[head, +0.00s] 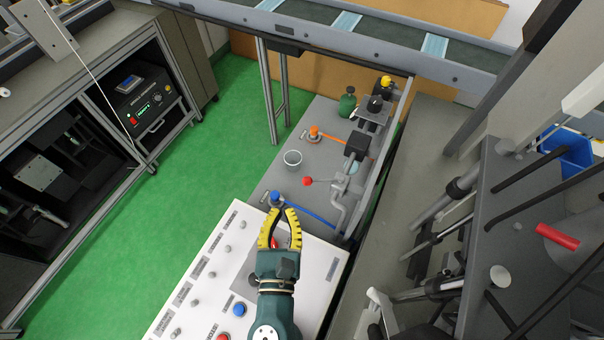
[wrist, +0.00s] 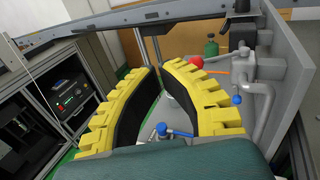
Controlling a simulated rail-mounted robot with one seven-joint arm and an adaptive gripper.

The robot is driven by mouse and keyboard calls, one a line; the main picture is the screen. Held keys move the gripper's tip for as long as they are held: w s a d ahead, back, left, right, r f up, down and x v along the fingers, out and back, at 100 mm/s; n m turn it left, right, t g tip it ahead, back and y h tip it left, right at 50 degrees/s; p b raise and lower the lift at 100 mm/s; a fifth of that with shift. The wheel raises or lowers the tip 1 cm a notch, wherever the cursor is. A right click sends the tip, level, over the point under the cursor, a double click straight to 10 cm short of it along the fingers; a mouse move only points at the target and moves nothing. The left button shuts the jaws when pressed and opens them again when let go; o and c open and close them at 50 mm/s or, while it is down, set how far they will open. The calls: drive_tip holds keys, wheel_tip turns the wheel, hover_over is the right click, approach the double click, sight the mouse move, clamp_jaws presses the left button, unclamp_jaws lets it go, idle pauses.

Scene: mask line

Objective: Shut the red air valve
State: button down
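A red ball knob (head: 307,181) sits at the end of a thin grey lever that runs right to the grey pipework (head: 340,188). I take it as the red air valve.
A blue-knobbed valve (head: 275,197) with a blue hose lies just beyond my fingertips. The white panel (head: 215,265) carries several knobs. A conveyor crosses behind.

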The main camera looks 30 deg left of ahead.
drive_tip(key=s+d+f+m+g+h+p, duration=0.1)
drive_tip(key=s+d+f+m+h+p, duration=0.1)
drive_tip(key=s+d, duration=0.2)
approach(320, 180)
drive_tip(key=w+a+f, duration=0.2)
drive_tip(key=w+a, duration=0.3)
drive_tip(key=a, duration=0.1)
drive_tip(key=shift+s+d+f, duration=0.1)
drive_tip(key=shift+d+f, duration=0.05)
drive_tip(key=shift+f, duration=0.05)
drive_tip(key=shift+r+h+p, duration=0.15)
drive_tip(key=shift+h+p, duration=0.15)
drive_tip(key=shift+p, duration=0.1)
